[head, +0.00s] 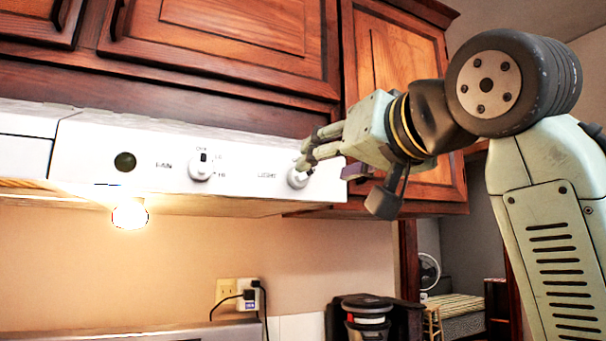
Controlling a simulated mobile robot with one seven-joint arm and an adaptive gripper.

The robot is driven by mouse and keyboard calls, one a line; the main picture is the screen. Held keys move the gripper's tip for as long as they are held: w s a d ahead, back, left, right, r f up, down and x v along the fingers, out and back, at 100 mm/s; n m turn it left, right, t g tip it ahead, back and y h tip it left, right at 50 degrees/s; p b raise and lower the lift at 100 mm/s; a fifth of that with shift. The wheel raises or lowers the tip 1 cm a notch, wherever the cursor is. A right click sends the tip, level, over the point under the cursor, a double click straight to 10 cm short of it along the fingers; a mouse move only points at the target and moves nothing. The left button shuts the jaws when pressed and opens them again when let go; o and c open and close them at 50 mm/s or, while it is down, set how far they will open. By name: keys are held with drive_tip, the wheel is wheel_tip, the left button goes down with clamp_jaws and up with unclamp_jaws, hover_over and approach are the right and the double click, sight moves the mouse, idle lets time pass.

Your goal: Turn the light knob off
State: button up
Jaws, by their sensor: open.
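The white range hood (100,150) hangs under the cabinets and carries its controls on the front face. The light knob (297,178) is white and round, at the right of the panel beside a printed label. My gripper (304,160) comes in from the right with its fingertips at the light knob, partly covering its upper right side. The fingers are open; I cannot tell whether they touch the knob. The bulb (130,214) under the hood is glowing brightly.
A fan knob (201,167) sits left of the light knob. Dark wood cabinets (230,45) are close above, and one (408,60) stands behind my arm. Below are an outlet with plugs (240,294) and a coffee maker (366,316). The wall between is clear.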

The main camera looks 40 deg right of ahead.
sight(304, 175)
drive_tip(key=x, duration=0.8)
drive_tip(key=shift+p, duration=0.35)
drive_tip(key=shift+a, duration=0.1)
clamp_jaws()
drive_tip(key=shift+n, duration=0.4)
drive_tip(key=n, duration=0.5)
drive_tip(key=shift+a+n, duration=0.1)
drive_tip(key=shift+n, duration=0.3)
drive_tip(key=n, duration=0.5)
drive_tip(key=shift+f, duration=0.1)
drive_tip(key=shift+n, duration=0.3)
